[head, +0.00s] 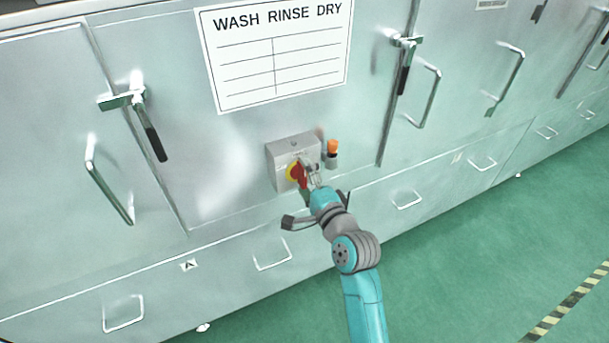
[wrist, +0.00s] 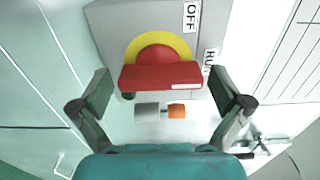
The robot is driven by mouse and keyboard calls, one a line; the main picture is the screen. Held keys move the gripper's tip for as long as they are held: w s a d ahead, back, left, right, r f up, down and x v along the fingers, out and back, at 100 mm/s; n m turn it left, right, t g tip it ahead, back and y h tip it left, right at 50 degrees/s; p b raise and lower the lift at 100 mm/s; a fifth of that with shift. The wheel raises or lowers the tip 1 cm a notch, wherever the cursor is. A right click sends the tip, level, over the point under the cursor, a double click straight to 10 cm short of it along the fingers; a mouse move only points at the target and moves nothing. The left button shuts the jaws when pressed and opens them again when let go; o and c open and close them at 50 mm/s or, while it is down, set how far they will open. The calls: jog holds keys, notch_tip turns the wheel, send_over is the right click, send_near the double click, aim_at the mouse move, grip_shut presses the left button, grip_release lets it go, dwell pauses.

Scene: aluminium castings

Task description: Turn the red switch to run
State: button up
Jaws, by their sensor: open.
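The red switch (wrist: 160,76) is a bar-shaped handle on a yellow disc (wrist: 181,43), mounted on a grey box (wrist: 115,22). In the head view the red switch (head: 300,175) is partly covered by my gripper (head: 311,178). In the wrist view my gripper (wrist: 165,92) is open, with one finger beyond each end of the handle and visible gaps. The handle lies nearly level across the picture. The white mark (wrist: 187,86) at its right end lies toward the RUN label (wrist: 209,60), which my right finger partly hides. The OFF label (wrist: 191,15) is higher up.
The box stands out from a metal cabinet front (head: 225,170) below a WASH RINSE DRY sign (head: 278,75). An orange and grey fitting (head: 332,150) sits just right of the box. Door latches (head: 150,130) and bar handles (head: 430,95) protrude at both sides.

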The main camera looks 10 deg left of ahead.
jog(key=v, duration=1.2)
jog(key=shift+f, duration=0.1)
jog(key=s+d+f+n+h, duration=0.2)
jog(key=s+d+f+h, duration=0.1)
jog(key=s+d+f, duration=0.4)
jog(key=s+d+f+n+h, duration=0.1)
jog(key=s+d+f+h, duration=0.2)
jog(key=s+d+f, duration=0.5)
jog(key=s+d+r+n+h, duration=0.2)
jog(key=s+n, duration=0.2)
jog(key=s, duration=0.9)
jog(key=s+d+r+n+h, duration=0.2)
jog(key=s+r+n, duration=0.1)
jog(key=s, duration=0.9)
jog(key=shift+s+d+n, duration=0.35)
jog(key=shift+n, duration=0.35)
